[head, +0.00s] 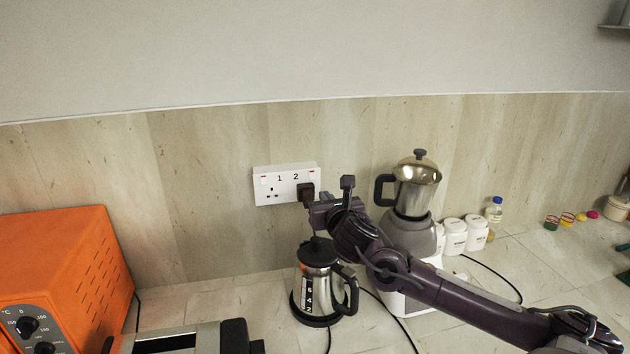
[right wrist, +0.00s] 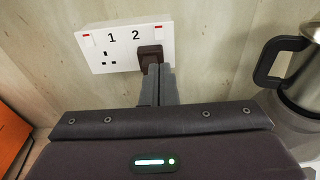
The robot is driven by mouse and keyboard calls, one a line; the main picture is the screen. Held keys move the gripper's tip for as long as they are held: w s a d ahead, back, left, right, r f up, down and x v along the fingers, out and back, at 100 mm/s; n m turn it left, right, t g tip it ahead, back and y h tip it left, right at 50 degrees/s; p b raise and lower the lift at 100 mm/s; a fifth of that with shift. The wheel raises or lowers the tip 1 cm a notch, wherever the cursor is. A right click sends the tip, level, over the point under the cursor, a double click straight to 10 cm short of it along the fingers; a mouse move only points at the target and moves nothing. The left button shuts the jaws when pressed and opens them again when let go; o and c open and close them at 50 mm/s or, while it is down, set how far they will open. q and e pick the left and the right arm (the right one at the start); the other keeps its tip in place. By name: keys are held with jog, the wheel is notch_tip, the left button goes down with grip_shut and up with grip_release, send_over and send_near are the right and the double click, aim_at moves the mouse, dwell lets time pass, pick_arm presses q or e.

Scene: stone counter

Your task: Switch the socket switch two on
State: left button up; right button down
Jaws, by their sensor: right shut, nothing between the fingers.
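The white double wall socket (head: 286,186) is on the back wall, marked 1 and 2; it also shows in the right wrist view (right wrist: 95,48). Socket two's switch (right wrist: 159,27) is at the upper right corner with a red mark. Its on or off position is too small to tell. A dark plug (right wrist: 150,55) sits in outlet two, below that switch. My right gripper (right wrist: 159,72) is shut and empty, its fingertips just below and in front of the plug, partly covering it. Whether they touch it I cannot tell. My left gripper is not in view.
A steel kettle (head: 317,283) stands below the socket. A blender with a metal jug (head: 416,188) stands right of it, with white jars (head: 455,237) beyond. An orange oven (head: 68,257) is at the left. The wall around the socket is clear.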

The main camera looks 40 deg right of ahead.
jog(key=p, duration=0.4)
send_near(312, 179)
jog(key=x, duration=0.5)
jog(key=shift+w+d+r, duration=0.15)
jog(key=shift+w, duration=0.05)
jog(key=shift+w+d+f+p, duration=0.3)
jog(key=shift+w+p, duration=0.1)
jog(key=shift+w, duration=0.2)
